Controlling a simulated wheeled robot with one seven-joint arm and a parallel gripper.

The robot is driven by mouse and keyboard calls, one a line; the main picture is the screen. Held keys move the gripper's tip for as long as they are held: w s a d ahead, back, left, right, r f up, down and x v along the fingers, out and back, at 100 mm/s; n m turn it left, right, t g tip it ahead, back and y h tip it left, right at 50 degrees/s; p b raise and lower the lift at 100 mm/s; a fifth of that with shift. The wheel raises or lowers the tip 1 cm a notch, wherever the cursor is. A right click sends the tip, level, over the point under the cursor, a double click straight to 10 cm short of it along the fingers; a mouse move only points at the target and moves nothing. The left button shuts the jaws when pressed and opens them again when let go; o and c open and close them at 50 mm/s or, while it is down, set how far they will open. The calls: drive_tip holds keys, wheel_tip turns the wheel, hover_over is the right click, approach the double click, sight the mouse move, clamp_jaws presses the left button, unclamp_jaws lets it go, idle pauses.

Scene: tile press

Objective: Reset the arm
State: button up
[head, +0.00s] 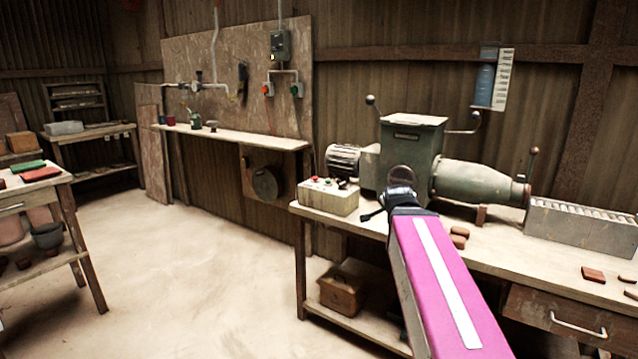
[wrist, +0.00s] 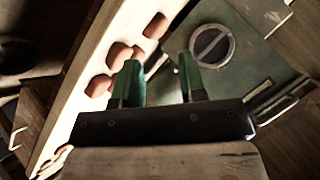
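My arm reaches up from the bottom of the head view, and its dark end, my gripper (head: 398,190), is in front of the grey-green press (head: 410,135). The fingertips cannot be made out there. In the wrist view my gripper (wrist: 160,75) has two green fingers standing apart with nothing held between them. Beyond them are the press's green-grey body (wrist: 265,75) and a round dark fitting (wrist: 212,45) with a pale rim. I cannot tell how far the fingers are from the press.
The press stands on a wooden workbench (head: 485,255) with several reddish clay pieces (head: 592,274). A control box (head: 328,197) with buttons sits left of the arm, and a slotted grey block (head: 580,228) at right. Levers rise from the press. Open floor (head: 190,260) lies to the left.

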drive_tip(key=s+a+f+n+g, duration=0.1)
drive_tip(key=s+f+n+g, duration=0.2)
drive_tip(key=f, duration=0.6)
drive_tip(key=s+a+f+n+g+y, duration=0.1)
drive_tip(key=s+f+n, duration=0.4)
drive_tip(key=f, duration=0.5)
drive_tip(key=s+a+f+n+g+y, duration=0.1)
drive_tip(key=s+a+f+n+g, duration=0.2)
drive_tip(key=s+f+g, duration=0.3)
wheel_tip(320, 180, down, 4)
drive_tip(key=shift+s+f+n, duration=0.2)
drive_tip(key=shift+s+n, duration=0.1)
drive_tip(key=shift+n, duration=0.5)
